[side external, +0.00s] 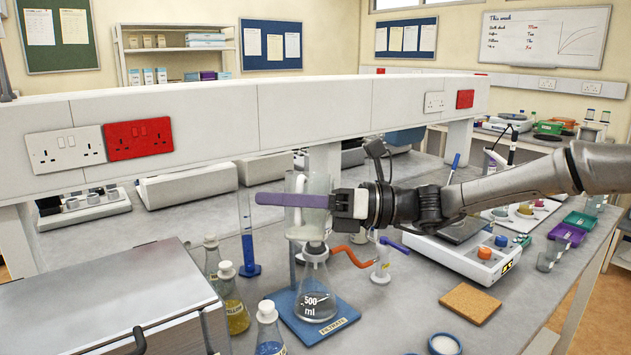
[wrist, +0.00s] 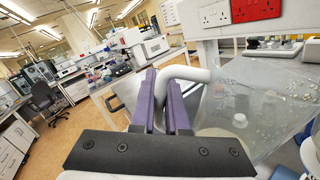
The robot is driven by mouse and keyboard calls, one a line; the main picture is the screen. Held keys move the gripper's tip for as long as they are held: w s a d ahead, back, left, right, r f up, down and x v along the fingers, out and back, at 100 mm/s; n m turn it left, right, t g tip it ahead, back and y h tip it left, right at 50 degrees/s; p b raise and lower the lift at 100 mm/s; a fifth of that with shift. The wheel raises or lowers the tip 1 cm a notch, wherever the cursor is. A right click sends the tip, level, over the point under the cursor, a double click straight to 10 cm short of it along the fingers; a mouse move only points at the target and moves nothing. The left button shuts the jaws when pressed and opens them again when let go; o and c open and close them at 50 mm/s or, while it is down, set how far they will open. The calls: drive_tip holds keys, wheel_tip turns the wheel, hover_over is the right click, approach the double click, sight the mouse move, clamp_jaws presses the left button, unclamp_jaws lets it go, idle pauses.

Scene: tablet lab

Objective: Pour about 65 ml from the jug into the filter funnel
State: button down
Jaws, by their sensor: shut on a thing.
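My gripper (side external: 262,199) is shut on the white handle (wrist: 188,73) of the clear jug (wrist: 255,100). Its purple fingers also show in the wrist view (wrist: 164,100), either side of the handle. In the side view the jug (side external: 319,183) is partly behind the fingers, close above the white filter funnel (side external: 303,231). Clear droplets or bubbles show on the jug wall in the wrist view. The funnel sits in the neck of a conical flask (side external: 315,290) marked 500 ml. I cannot make out the liquid level or any stream.
The flask stands on a blue base (side external: 287,300) labelled FILTRATE, with an orange hose (side external: 352,255) at its side. A blue-based cylinder (side external: 247,240) and stoppered bottles (side external: 233,300) stand left. A cork mat (side external: 470,302) and a balance (side external: 465,255) lie right. A shelf wall (side external: 220,125) runs behind.

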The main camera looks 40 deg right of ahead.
wheel_tip(320, 180, down, 6)
drive_tip(key=s+a+n, duration=0.2)
drive_tip(key=n, duration=0.3)
drive_tip(key=shift+s+a+r+g+h, duration=0.2)
drive_tip(key=shift+s+a+g+h, duration=0.15)
drive_tip(key=shift+s+g+h, duration=0.05)
